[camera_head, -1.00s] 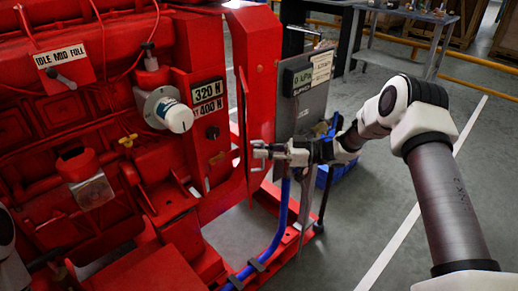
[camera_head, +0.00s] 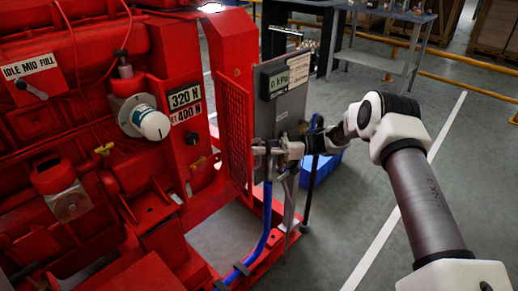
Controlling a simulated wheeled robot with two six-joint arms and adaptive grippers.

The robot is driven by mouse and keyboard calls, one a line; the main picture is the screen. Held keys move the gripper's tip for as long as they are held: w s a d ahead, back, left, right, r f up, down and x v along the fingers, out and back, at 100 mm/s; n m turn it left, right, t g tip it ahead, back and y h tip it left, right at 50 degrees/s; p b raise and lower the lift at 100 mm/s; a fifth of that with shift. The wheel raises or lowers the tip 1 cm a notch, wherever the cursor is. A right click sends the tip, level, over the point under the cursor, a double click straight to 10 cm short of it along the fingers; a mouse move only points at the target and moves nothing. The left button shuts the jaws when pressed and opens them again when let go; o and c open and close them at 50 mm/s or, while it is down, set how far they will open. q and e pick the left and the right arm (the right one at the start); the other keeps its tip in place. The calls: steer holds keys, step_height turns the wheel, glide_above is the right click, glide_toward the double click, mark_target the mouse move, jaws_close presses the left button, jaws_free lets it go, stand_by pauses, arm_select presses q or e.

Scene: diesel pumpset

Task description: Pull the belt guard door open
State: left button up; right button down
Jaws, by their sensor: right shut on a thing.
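The belt guard door is a red mesh panel (camera_head: 234,135) on the right side of the red pumpset (camera_head: 95,150), standing out at an angle. My right gripper (camera_head: 259,150) is at the door's right edge, shut. The part it holds is mostly covered by the fingers and looks like the door's handle. My right arm reaches in from the right. My left gripper is out of the picture.
A grey panel with a gauge label (camera_head: 283,95) stands close behind my right gripper. A blue hose (camera_head: 265,225) runs down below it. A blue crate (camera_head: 322,165) sits on the floor behind. Grey floor (camera_head: 455,190) is clear at the right.

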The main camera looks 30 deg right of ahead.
steer(key=c, duration=1.2)
jaws_free()
steer(key=v, duration=1.2)
steer(key=shift+r, duration=0.1)
